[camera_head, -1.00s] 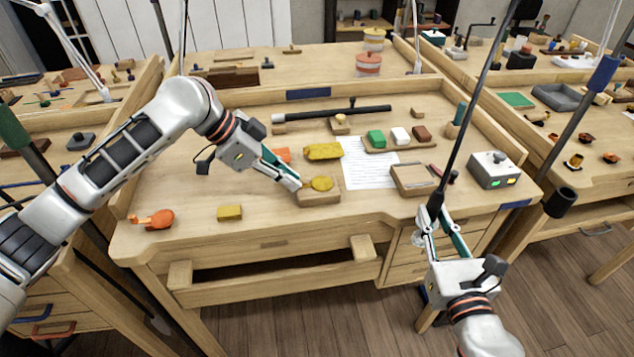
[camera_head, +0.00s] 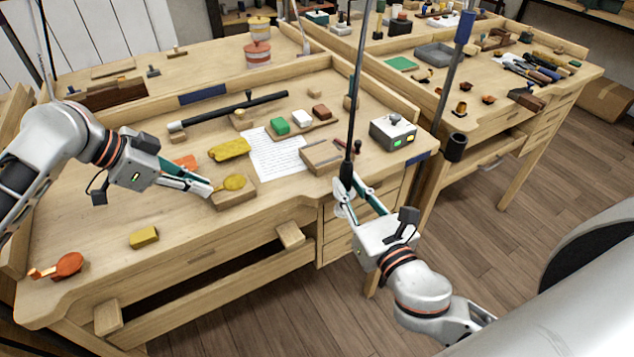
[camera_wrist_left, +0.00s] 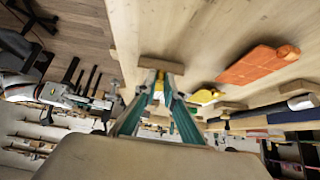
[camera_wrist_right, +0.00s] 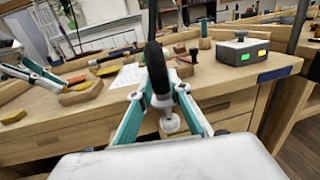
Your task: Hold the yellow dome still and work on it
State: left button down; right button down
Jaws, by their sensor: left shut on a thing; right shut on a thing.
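The yellow dome (camera_head: 234,182) sits on a small wooden block (camera_head: 236,198) near the front of the bench. My left gripper (camera_head: 212,190) reaches in from the left and is shut on the dome's near side. In the left wrist view its fingertips (camera_wrist_left: 158,92) close around something yellow, with the block just beyond. My right gripper (camera_head: 346,190) is shut on a dark, slim handpiece (camera_wrist_right: 157,70) with a silvery lower end. A long black line runs up from it. The handpiece is in front of the bench's front edge, apart from the dome.
A yellow block (camera_head: 144,238) and an orange tool (camera_head: 66,265) lie to the left. A lumpy yellow piece (camera_head: 229,149) and a paper sheet (camera_head: 276,155) lie behind the dome. A wooden box (camera_head: 322,157) and a grey control box (camera_head: 392,132) stand to the right.

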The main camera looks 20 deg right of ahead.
notch_tip(320, 180, up, 8)
jog(key=w+d+m+h, duration=0.1)
jog(key=w+d, duration=0.1)
jog(key=w+a+r+n+y, duration=0.1)
jog(key=w+a+n+y, duration=0.1)
jog(key=a, duration=0.5)
jog(key=w+a+r+n+g+y, duration=0.1)
jog(key=w+a+r+n+y, duration=0.1)
jog(key=a, duration=0.5)
jog(key=w+a+r+n+g+y, duration=0.1)
jog(key=w+a+r+n+y, duration=0.1)
jog(key=a+y, duration=0.4)
jog(key=shift+w+a+r+n, duration=0.2)
jog(key=shift+w+a+n, duration=0.3)
jog(key=shift+w+a, duration=0.55)
jog(key=shift+w+d, duration=0.15)
jog(key=shift+d, duration=0.1)
jog(key=shift+f, duration=2.1)
jog(key=shift+f, duration=0.45)
jog(key=shift+r, duration=0.1)
